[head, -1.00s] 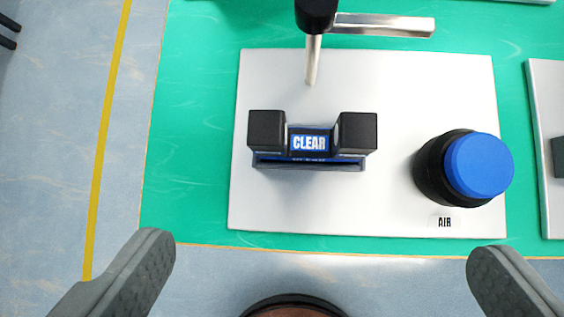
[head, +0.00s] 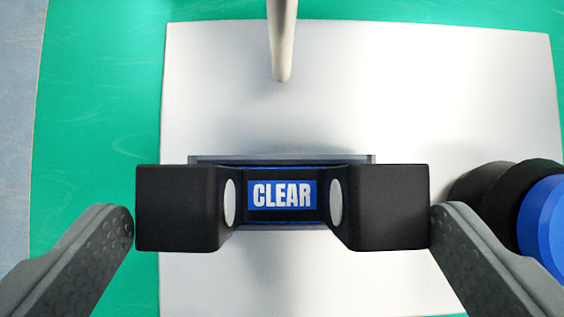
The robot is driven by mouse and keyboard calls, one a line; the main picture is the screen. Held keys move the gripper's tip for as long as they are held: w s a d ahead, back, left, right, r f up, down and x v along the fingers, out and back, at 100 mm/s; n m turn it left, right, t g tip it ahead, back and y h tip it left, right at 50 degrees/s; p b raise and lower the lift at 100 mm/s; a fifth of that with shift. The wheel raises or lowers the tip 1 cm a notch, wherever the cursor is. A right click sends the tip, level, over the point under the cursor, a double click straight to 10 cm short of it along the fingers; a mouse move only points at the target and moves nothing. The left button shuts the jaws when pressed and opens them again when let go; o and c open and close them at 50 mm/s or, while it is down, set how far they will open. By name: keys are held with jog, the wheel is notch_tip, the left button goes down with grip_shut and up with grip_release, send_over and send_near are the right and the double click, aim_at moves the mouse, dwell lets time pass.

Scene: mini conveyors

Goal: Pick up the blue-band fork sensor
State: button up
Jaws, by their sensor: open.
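The blue-band fork sensor (head: 282,205) is a black U-shaped block with two prongs and a blue label reading CLEAR. It sits over a grey-blue base piece on the white plate (head: 350,90), in the middle of the head view. My gripper (head: 282,220) is open, with one grey finger at each outer end of the sensor. Both fingertips appear very close to the prongs' outer sides; I cannot tell whether they touch.
A blue push button with a black collar (head: 545,225) stands close to the right finger. A pale rod (head: 281,45) points down over the plate behind the sensor. The green mat (head: 100,110) to the left is clear.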

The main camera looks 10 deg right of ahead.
aim_at(282, 176)
jog(key=shift+x, duration=2.6)
jog(key=shift+w+d+r, duration=0.1)
jog(key=shift+r, duration=0.05)
jog(key=c, duration=0.8)
